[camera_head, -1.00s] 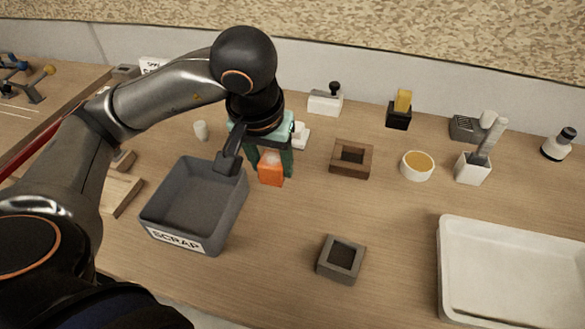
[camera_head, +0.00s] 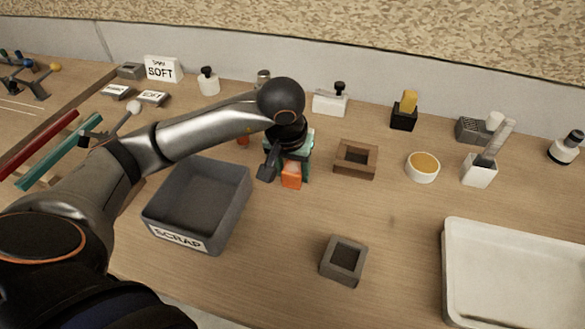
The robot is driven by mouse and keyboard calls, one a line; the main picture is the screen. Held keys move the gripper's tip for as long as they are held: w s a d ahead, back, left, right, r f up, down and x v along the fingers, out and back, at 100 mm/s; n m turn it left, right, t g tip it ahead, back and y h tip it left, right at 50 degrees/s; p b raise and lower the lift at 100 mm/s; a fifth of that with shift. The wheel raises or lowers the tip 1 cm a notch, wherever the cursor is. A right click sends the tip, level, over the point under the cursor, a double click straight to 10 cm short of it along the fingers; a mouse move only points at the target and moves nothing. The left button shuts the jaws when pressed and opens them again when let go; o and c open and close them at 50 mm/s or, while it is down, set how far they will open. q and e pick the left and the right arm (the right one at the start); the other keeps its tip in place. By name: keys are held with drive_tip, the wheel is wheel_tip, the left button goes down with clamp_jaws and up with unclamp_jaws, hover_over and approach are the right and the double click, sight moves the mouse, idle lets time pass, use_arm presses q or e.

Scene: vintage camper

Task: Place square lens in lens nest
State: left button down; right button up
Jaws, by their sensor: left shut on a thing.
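My left gripper (camera_head: 291,178) points down over the table, its dark green fingers shut on an orange block-like piece (camera_head: 292,181). I take this piece to be the square lens, though the fingers hide most of its shape. A brown square frame with a dark square recess (camera_head: 343,173) is just right of the gripper, apart from it. A grey square block with a square recess (camera_head: 332,265) stands nearer the front. Both recesses look empty, and I cannot tell which is the lens nest. My right gripper is not in view.
The grey SCRAP bin (camera_head: 160,232) stands left of the gripper, under my left forearm. A white dish with amber contents (camera_head: 422,168) and a white brush holder (camera_head: 478,172) are to the right. A white tray (camera_head: 449,262) fills the front right. The table between the frames is clear.

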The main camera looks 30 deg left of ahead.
use_arm(q)
drive_tip(key=shift+f+b, duration=0.25)
drive_tip(key=shift+b, duration=0.05)
drive_tip(key=shift+c, duration=1.3)
unclamp_jaws()
drive_tip(key=shift+r, duration=0.1)
